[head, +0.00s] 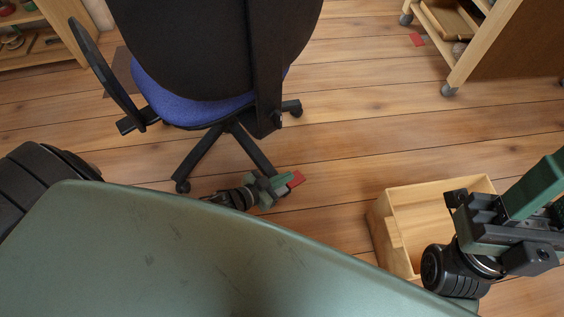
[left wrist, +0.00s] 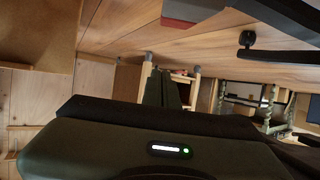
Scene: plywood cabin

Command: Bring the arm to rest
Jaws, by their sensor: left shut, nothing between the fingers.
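My left gripper (head: 282,184) shows in the head view beyond the edge of my green body, low in front of the office chair. Its fingers are shut and empty. In the left wrist view the closed dark fingers (left wrist: 162,85) point away from the camera, with nothing between them. A small red patch shows at the fingertips in the head view; I cannot tell what it belongs to. My right gripper (head: 505,220) is at the right edge, over the open wooden box, and its fingertips are not clearly seen.
An office chair (head: 190,105) with a blue seat stands close beyond my left gripper. The wooden box (head: 430,210) is on the floor at the right. A wheeled wooden cart (head: 480,45) and a shelf (head: 68,30) stand further back.

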